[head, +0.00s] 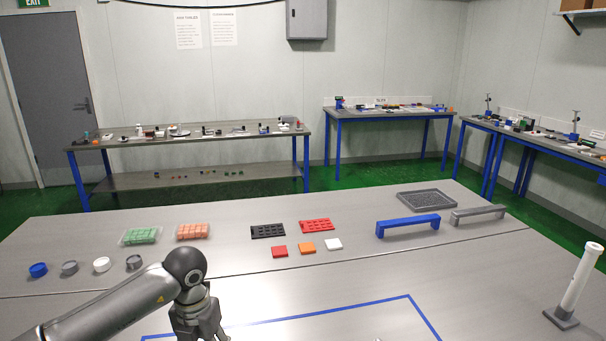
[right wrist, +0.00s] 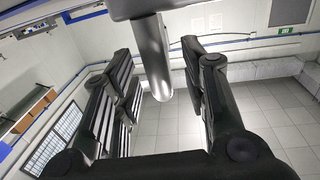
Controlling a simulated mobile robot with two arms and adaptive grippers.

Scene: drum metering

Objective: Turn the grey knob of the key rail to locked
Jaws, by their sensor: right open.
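I cannot make out a key rail or a knob mounted on one in either view. In the head view, two grey round pieces, one further left (head: 70,267) and one further right (head: 133,262), sit on the near table; neither shows a rail under it. My left gripper (head: 200,325) points down over the table's front, at the bottom of the head view; its fingertips are not clear enough to tell open from shut. My right gripper (right wrist: 165,105) shows in the right wrist view with its fingers wide apart, empty, facing a tiled floor and wall.
The near table (head: 300,262) holds blue (head: 38,270) and white (head: 102,264) round pieces, blocks, a blue handle (head: 407,225), a grey handle (head: 477,214) and a dark tray (head: 425,199). A white post (head: 579,280) stands at right. A blue-taped area (head: 330,311) is at front. Work benches (head: 190,140) line the walls.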

